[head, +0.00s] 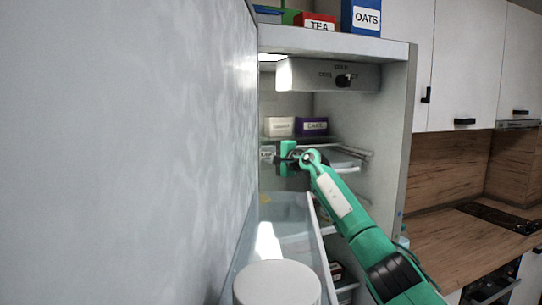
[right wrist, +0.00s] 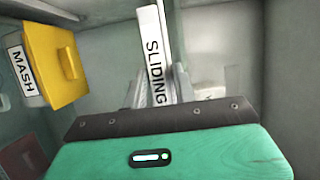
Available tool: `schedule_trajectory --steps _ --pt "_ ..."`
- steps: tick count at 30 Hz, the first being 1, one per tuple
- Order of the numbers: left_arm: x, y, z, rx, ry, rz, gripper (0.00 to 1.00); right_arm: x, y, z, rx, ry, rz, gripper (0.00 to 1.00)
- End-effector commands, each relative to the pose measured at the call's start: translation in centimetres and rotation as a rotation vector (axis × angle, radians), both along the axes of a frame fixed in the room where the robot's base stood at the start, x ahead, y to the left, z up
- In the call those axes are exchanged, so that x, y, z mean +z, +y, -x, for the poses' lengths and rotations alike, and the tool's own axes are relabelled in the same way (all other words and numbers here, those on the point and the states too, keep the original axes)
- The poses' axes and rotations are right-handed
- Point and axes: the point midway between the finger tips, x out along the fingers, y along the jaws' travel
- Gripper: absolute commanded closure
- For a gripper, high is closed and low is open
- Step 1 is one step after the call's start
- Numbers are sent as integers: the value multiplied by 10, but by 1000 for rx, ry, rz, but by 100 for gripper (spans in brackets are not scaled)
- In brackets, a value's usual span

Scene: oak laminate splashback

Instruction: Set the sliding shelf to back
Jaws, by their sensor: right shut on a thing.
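The sliding shelf (head: 345,161) is inside the open fridge, at middle height in the head view. In the right wrist view a white strip marked SLIDING (right wrist: 155,60) stands straight ahead of the gripper. My right gripper (head: 284,157) reaches into the fridge at the shelf's front edge. It is shut on the shelf's front, though the fingertips are partly hidden. How far back the shelf sits is hard to tell. My left gripper is not in view.
A white box (head: 279,126) and a purple box (head: 311,126) stand above the gripper. A yellow box with a MASH label (right wrist: 55,62) is beside it in the wrist view. A dial unit (head: 330,75) hangs above. The fridge wall (head: 391,130) is close on the right.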

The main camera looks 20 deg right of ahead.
Motion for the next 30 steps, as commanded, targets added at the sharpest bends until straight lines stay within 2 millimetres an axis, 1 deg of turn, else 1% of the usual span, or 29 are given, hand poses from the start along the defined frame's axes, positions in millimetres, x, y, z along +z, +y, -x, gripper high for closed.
schedule_trajectory --steps 1,12,13,14,15,26,30 --pt "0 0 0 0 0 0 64 -7 1 -2 2 11 2 100" --pt "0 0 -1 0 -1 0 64 -7 1 -3 2 11 2 100" --pt "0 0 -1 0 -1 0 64 -7 1 -3 2 11 2 71" --pt "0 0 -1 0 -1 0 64 -7 1 -3 2 11 2 65" --pt "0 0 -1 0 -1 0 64 -7 1 -3 2 11 2 57" --pt "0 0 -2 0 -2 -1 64 -3 0 -2 1 4 1 56" --pt "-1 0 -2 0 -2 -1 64 -3 0 4 0 3 1 56"
